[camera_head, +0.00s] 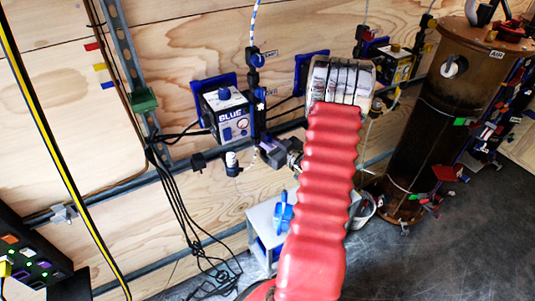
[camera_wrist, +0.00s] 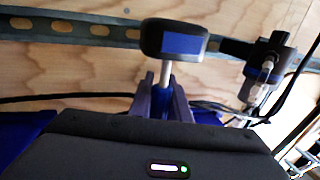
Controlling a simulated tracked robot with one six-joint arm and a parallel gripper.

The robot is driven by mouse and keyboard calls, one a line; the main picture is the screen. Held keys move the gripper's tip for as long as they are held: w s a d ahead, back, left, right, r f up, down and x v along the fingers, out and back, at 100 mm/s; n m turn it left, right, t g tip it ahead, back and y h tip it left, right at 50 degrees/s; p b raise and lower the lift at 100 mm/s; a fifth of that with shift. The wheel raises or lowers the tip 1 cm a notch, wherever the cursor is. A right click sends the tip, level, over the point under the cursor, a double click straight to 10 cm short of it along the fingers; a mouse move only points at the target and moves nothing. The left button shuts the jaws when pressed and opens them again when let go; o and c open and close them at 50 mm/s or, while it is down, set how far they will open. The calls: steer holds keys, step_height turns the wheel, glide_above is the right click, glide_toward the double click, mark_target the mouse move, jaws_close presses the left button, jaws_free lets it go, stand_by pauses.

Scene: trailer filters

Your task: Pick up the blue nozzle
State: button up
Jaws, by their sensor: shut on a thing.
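In the wrist view, my gripper (camera_wrist: 164,94) has its two dark purple-blue fingers closed around the blue nozzle (camera_wrist: 173,39). The nozzle has a rounded black head with a blue panel and a pale metal stem. The stem runs down between the fingers, and its lower end is hidden by the fingers and the dark gripper body. The head stands clear beyond the fingertips, in front of the plywood wall. In the head view, my grey gripper (camera_head: 268,150) shows only in part beside my red-sleeved arm, and I cannot make out the nozzle there.
A slotted metal rail (camera_wrist: 105,36) crosses behind the nozzle. A black fitting with a clear bowl (camera_wrist: 262,75) stands close on the right. In the head view, a box marked BLUE (camera_head: 228,113), hanging cables and a rusty cylinder (camera_head: 447,110) surround my arm. Dark floor (camera_head: 480,230) is open at the right.

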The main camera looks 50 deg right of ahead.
jaws_close()
steer(key=s+r, duration=0.1)
steer(key=s, duration=0.8)
steer(key=s+r, duration=0.2)
steer(key=s, duration=0.7)
steer(key=shift+a+r, duration=0.25)
steer(key=shift+a, duration=0.15)
stand_by(0.4)
